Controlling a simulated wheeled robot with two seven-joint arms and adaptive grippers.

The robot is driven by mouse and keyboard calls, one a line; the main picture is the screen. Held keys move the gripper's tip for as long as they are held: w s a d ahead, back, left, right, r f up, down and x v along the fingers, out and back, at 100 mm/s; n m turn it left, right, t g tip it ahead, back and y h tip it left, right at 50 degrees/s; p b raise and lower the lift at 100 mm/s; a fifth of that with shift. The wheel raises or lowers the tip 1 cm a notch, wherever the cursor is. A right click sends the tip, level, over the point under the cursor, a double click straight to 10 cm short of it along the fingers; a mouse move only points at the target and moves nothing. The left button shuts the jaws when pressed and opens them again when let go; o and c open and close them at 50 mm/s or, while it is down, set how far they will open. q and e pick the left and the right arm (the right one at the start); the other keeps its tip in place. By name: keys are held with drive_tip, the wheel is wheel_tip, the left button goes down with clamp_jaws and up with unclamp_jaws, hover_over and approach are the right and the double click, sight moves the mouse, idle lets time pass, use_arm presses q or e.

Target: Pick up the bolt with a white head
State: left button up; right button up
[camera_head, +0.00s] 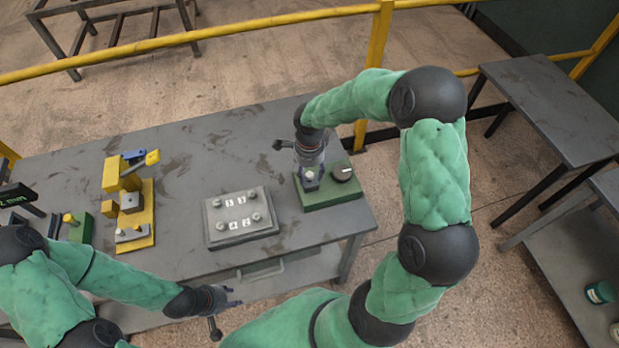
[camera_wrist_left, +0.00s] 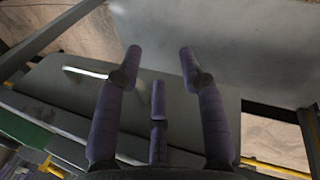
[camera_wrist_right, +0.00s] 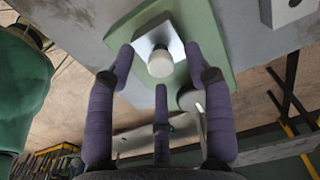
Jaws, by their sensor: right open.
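The bolt with a white head (camera_wrist_right: 160,64) stands on a square metal block on a green base (camera_wrist_right: 210,45), seen in the right wrist view. In the head view the green base (camera_head: 335,195) is at the right end of the table, and my right gripper largely covers the bolt. My right gripper (camera_head: 310,176) points down over the block. Its fingers (camera_wrist_right: 160,70) are open, with the white head between the fingertips in the picture; I cannot tell whether they touch it. My left gripper (camera_head: 232,297) is open and empty by the table's front edge.
A grey block (camera_head: 241,217) with several numbered bolts sits mid-table, left of the green base. A yellow fixture (camera_head: 128,203) stands further left. A yellow railing (camera_head: 250,32) runs behind the table.

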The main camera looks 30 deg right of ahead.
wheel_tip(320, 180, down, 2)
drive_tip(key=shift+f, duration=0.1)
clamp_jaws()
drive_tip(key=shift+w, duration=0.1)
